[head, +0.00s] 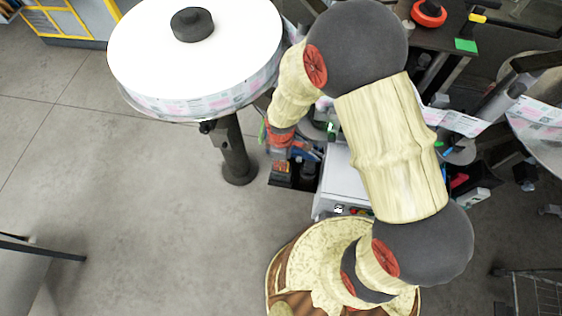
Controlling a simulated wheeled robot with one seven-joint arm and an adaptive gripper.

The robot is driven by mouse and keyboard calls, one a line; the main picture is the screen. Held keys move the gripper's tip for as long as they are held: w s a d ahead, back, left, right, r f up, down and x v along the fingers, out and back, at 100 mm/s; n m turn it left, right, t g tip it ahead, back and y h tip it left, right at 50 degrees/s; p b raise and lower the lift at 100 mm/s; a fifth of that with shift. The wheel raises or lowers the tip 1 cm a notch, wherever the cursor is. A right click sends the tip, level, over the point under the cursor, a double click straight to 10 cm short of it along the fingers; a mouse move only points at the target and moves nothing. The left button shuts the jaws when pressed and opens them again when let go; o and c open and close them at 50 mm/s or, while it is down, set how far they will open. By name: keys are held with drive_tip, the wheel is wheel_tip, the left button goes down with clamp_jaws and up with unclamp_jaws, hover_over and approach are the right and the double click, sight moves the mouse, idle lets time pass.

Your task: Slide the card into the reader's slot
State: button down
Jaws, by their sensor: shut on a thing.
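My gripper (281,146) shows small and partly covered, at the end of my arm left of centre, beside the grey machine. It points down and is shut. The card in its jaws is too small and too covered to make out clearly. Just below my gripper is a small dark unit with orange and yellow parts (282,170). I cannot tell whether this is the reader. No slot can be made out, and I cannot tell whether the card touches anything.
A large white reel (196,58) on a dark post (232,150) stands left of my arm. The grey machine cabinet (342,182) is partly behind my arm. A dark bench (440,45) with an orange-red round thing (429,13) is at upper right.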

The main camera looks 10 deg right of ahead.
drive_tip(key=shift+f+b, duration=0.85)
drive_tip(key=shift+f, duration=0.45)
drive_tip(key=c, duration=1.8)
unclamp_jaws()
drive_tip(key=shift+c, duration=0.2)
drive_tip(key=shift+r, duration=0.1)
wheel_tip(320, 180, up, 12)
drive_tip(key=shift+f, duration=0.1)
